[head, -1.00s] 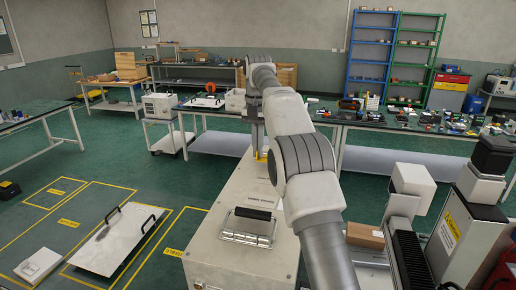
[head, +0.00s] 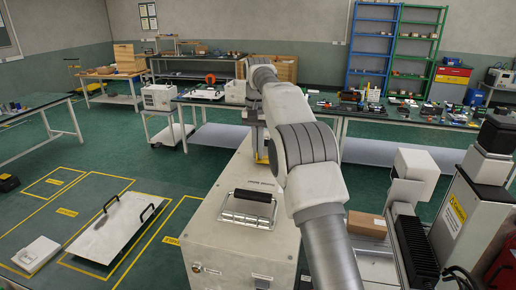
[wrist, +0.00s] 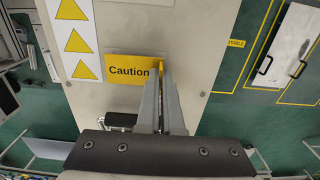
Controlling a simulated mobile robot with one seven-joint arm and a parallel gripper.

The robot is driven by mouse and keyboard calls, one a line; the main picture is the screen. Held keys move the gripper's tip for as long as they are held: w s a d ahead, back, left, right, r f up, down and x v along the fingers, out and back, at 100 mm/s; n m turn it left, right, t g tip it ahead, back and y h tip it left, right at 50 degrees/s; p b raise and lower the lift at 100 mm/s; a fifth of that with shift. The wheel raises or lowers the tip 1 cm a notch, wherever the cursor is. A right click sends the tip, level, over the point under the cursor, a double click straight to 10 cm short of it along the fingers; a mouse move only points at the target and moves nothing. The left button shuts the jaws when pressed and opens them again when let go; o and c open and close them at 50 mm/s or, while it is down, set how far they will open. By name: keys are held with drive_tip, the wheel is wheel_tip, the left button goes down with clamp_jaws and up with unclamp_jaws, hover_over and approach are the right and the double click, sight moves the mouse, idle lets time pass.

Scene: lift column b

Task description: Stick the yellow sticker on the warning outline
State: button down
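My gripper (wrist: 161,68) reaches down over the pale top of a cabinet (wrist: 196,35). Its two grey fingers are close together, and a small yellow piece, apparently the yellow sticker (wrist: 159,64), shows edge-on between the tips. A flat yellow label reading "Caution" (wrist: 126,71) lies just left of the fingertips. I cannot tell whether it touches the held piece. In the head view, yellow shows under my gripper (head: 261,158), at the far end of the cabinet top. I cannot make out a separate warning outline; the fingers may hide part of the surface.
A white strip with yellow triangles (wrist: 74,38) lies left of the label. A black handle (head: 253,196) stands on the cabinet's near part. A white floor panel with black handles (head: 106,240) lies left. A workbench (head: 350,116) stands behind.

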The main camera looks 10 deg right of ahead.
drive_tip(key=shift+f, duration=0.55)
idle(0.9)
drive_tip(key=c, duration=1)
unclamp_jaws()
wheel_tip(320, 180, up, 8)
drive_tip(key=p, duration=0.3)
drive_tip(key=shift+f, duration=0.25)
drive_tip(key=shift+r, duration=0.15)
